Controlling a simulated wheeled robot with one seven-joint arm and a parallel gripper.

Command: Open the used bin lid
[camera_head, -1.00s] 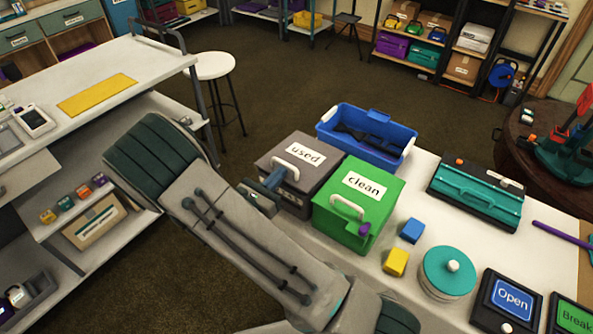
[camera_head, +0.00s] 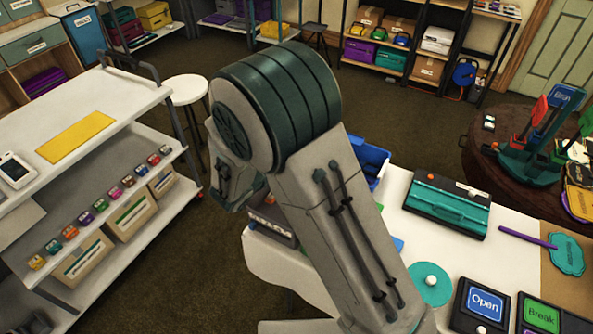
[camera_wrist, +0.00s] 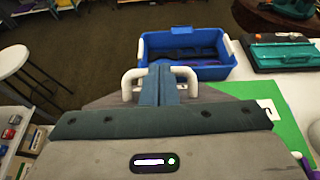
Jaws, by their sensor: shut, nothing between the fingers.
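In the wrist view, my gripper (camera_wrist: 162,84) has its blue fingers together over the middle of the used bin's white handle (camera_wrist: 130,82). The handle shows on both sides of the fingers; I cannot tell whether they pass under it or touch it. Nothing shows held between them. Part of the grey used bin lid (camera_wrist: 222,94) shows behind my gripper body. In the head view, my arm covers most of the used bin (camera_head: 272,232); a small orange-red thing shows at its left edge. The lid's angle cannot be told there.
The green clean bin lid (camera_wrist: 284,104) lies to the right in the wrist view. A blue tub (camera_wrist: 186,46) stands behind. A teal case (camera_head: 448,208), a round teal container (camera_head: 430,290) and an Open button (camera_head: 485,303) are on the table at right.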

